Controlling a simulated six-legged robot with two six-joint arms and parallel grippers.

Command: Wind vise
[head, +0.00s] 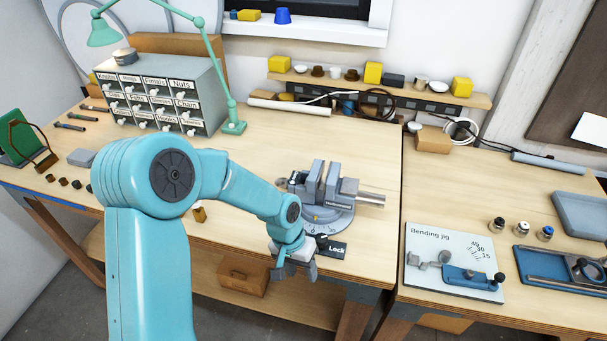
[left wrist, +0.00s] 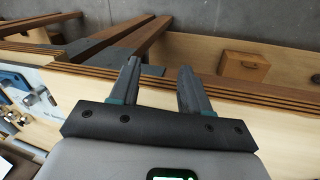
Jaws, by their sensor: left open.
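The grey vise (head: 325,191) stands on a round graduated base on the workbench, near its front edge. Its jaws are apart, and a bar with a bright end sticks out to the right. A dark plate marked "Lock" (head: 331,249) lies in front of the base. My left gripper (head: 294,268) is at the bench's front edge, just left of the plate and in front of the vise. In the left wrist view its two fingers (left wrist: 158,88) are apart with nothing between them, pointing past the bench edge. The vise does not show there. My right gripper is not in view.
A drawer cabinet (head: 165,95) with a green lamp (head: 232,126) stands at the back left. A bending jig (head: 452,262) lies on the right bench. A wooden box (head: 243,277) sits on the lower shelf. Bench surface right of the vise is clear.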

